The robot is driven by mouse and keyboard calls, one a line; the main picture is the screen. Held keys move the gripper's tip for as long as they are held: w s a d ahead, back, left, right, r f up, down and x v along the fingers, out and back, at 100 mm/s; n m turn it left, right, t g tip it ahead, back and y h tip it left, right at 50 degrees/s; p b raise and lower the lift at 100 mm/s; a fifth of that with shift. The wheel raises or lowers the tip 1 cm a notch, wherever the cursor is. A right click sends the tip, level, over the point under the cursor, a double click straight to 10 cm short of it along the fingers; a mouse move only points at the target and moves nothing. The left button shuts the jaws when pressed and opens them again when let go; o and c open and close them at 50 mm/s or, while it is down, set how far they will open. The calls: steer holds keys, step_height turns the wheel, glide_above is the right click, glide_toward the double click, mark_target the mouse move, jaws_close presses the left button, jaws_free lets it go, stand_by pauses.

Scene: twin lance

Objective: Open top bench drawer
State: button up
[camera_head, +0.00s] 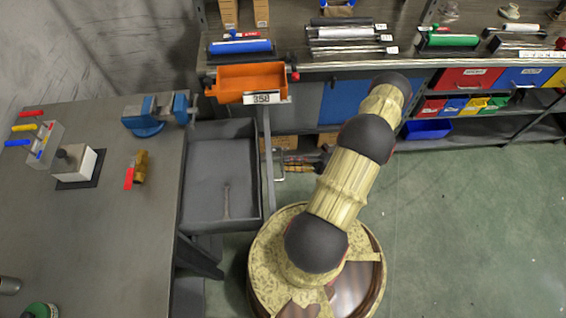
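The bench (115,230) is a dark grey worktop on the left. Its top drawer (205,205) is a grey tray standing out past the bench's right edge, with its inside in view. A narrow drawer front (268,165) runs along its right side, with a small light handle (280,164) on it. My gripper (292,163) is small and partly hidden behind my arm, pointing left at the handle. I cannot tell whether its fingers touch the handle or are closed on it.
A blue vise (150,115) sits at the bench's back corner. An orange bin (250,85) labelled 358 stands behind the drawer. A rear shelf (400,62) holds rollers and coloured bins. Green floor (460,230) at right is clear.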

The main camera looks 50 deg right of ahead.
steer(key=v, duration=0.9)
steer(key=shift+s, duration=0.2)
steer(key=shift+d, duration=0.15)
